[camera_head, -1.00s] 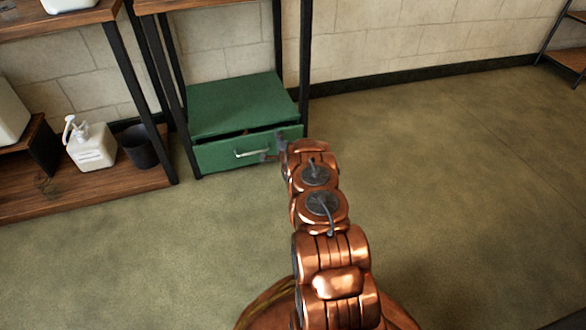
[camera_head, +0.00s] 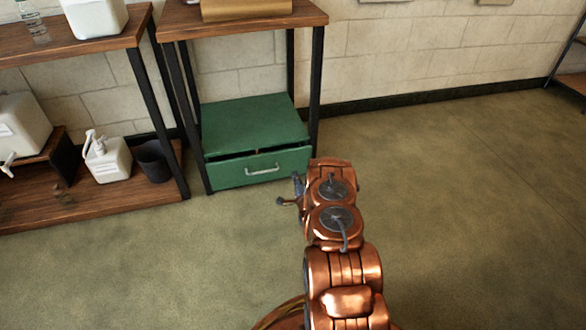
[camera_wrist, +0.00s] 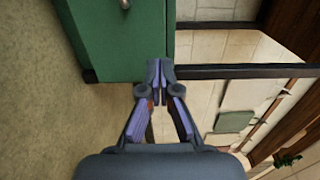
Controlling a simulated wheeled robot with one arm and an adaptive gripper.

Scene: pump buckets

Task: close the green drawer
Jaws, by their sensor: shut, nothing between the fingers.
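The green drawer (camera_head: 235,174) is the front of a low green cabinet (camera_head: 255,122) under a wooden-topped shelf. It has a pale metal handle (camera_head: 263,170). A thin dark gap shows along its top edge, so it looks nearly flush; I cannot tell exactly how far it stands out. My gripper (camera_head: 290,190) is in front of the drawer's lower right, low over the floor, and looks apart from it. In the wrist view my gripper's fingertips (camera_wrist: 160,70) are together and empty, beside the green front (camera_wrist: 118,42); the handle (camera_wrist: 125,4) shows at the top edge.
Black shelf legs (camera_head: 317,85) stand beside the cabinet. To the left, a lower wooden shelf (camera_head: 95,205) holds a white pump container (camera_head: 108,160) and a dark bucket (camera_head: 153,161). The floor in front and to the right is clear.

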